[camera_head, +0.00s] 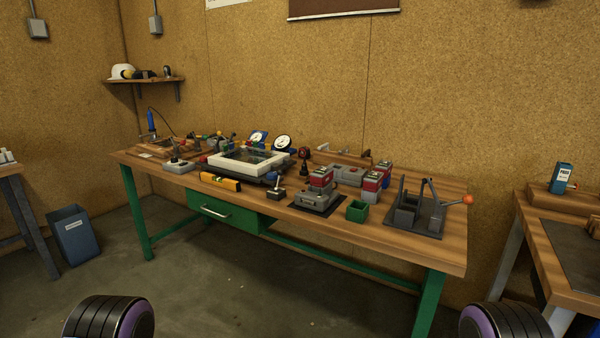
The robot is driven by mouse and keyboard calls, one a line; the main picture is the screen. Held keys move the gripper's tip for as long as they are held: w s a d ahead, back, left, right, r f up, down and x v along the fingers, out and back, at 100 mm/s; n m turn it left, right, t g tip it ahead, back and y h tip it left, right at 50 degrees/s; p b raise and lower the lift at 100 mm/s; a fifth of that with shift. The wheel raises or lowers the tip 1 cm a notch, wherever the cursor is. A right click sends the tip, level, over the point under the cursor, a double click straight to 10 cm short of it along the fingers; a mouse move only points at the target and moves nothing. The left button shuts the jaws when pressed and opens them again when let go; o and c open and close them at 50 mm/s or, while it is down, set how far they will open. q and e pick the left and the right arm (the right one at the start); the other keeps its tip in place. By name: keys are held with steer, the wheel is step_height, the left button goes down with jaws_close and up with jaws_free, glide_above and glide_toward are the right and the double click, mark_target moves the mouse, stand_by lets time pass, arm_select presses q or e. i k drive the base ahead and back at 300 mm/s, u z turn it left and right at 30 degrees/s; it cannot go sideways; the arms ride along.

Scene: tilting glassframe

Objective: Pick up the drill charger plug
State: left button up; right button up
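A grey drill charger (315,200) with a red-topped battery (321,178) on it stands on a dark mat near the front middle of the wooden workbench (300,219). I cannot make out the charger's plug for certain; it is too small or hidden among the tools. Neither gripper is in view. Only dark rounded parts of my own arms show at the bottom left and bottom right, well short of the bench.
A white frame (225,165) lies mid-bench behind a yellow level (220,181). Right of the charger are a green box (357,211), more batteries (372,181) and a dark holder (418,215). A blue bin (75,236) stands at left. Floor before the bench is clear.

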mark_target(304, 171)
steer(key=u, duration=0.7)
steer(key=k, duration=1.05)
steer(key=u, duration=1.05)
steer(key=i, duration=1.75)
steer(key=z, duration=0.95)
steer(key=i, duration=0.95)
steer(key=z, duration=1.55)
steer(key=i, duration=0.7)
steer(key=z, duration=0.7)
